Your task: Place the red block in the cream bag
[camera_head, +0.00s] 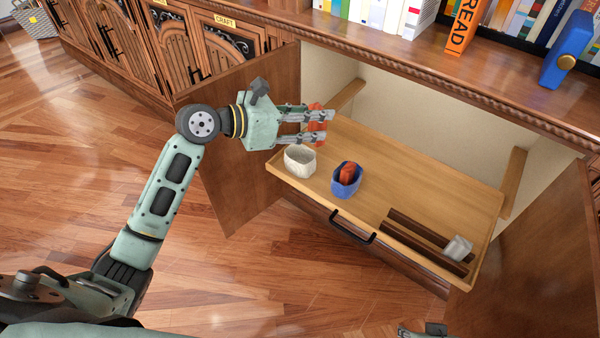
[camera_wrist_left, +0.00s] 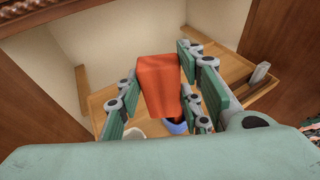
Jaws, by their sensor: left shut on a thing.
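The red block (camera_head: 315,126) is between the fingers of my left gripper (camera_head: 319,127), which is shut on it. In the left wrist view the block (camera_wrist_left: 162,84) stands between the two finger pads. The cream bag (camera_head: 299,162) is open at the top and sits at the left front corner of the wooden shelf board. The gripper holds the block above and slightly right of the bag in the head view. In the wrist view the bag (camera_wrist_left: 133,132) is mostly hidden by my gripper. Only a small piece at the bottom edge may be my right gripper.
A blue bag (camera_head: 343,188) with a red-orange thing in it stands right of the cream bag. The pull-out board (camera_head: 400,165) also bears dark slats and a grey block (camera_head: 458,248) at the right. Open cabinet doors flank it. Books line the top.

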